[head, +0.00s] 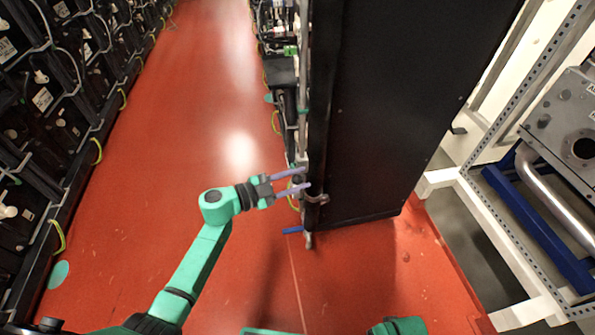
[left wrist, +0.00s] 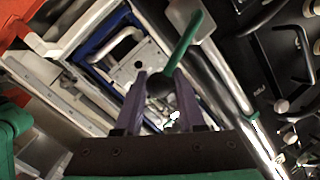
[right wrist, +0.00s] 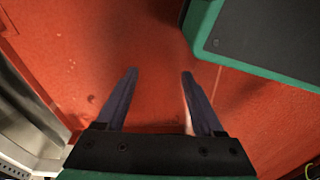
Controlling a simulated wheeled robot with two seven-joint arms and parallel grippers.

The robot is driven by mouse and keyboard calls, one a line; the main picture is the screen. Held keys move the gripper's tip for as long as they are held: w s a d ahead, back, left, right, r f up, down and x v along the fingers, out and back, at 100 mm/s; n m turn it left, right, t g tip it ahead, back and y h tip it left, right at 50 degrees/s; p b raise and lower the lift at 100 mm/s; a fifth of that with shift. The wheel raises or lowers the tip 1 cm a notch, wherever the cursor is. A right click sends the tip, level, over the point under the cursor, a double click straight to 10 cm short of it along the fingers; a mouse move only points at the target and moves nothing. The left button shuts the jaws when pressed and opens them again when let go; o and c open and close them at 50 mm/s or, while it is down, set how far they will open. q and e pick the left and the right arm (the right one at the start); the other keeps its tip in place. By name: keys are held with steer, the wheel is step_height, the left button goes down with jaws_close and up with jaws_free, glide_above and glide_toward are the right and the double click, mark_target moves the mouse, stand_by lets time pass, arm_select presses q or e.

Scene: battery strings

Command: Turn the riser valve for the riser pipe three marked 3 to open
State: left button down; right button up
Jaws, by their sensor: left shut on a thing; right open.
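My left gripper (head: 308,177) reaches to the riser pipe at the near corner of the black cabinet. In the left wrist view its two purple fingers (left wrist: 159,75) are on either side of the dark hub (left wrist: 159,86) of the riser valve and are shut on it. The valve's green lever (left wrist: 187,42) slants up and right from that hub. The silver riser pipe (left wrist: 228,78) runs just right of the valve. No number 3 mark is readable. My right gripper (right wrist: 159,76) is open and empty above the red floor.
The tall black cabinet (head: 390,110) stands right of my left gripper. A blue lever (head: 292,230) sits low by its corner. Battery racks (head: 60,100) line the left. A white metal frame (head: 490,215) stands at right. The red floor aisle (head: 180,120) is clear.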

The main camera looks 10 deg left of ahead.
arm_select(q)
steer(key=p, duration=0.1)
steer(key=r+n+p, duration=0.1)
steer(key=p, duration=0.1)
steer(key=r+n+p, duration=0.1)
steer(key=shift+w+a+g+p, duration=0.3)
steer(key=shift+w+p, duration=0.05)
steer(key=shift+f, duration=0.1)
steer(key=shift+n, duration=0.3)
steer(key=shift+d, duration=0.1)
steer(key=shift+p, duration=0.3)
arm_select(e)
steer(key=s+d+f, duration=0.1)
steer(key=s+f, duration=0.1)
steer(key=s, duration=0.4)
steer(key=s+d+f, duration=0.1)
steer(key=s+d, duration=0.1)
steer(key=s, duration=0.5)
steer(key=shift+f+n, duration=0.35)
steer(key=shift+n, duration=0.05)
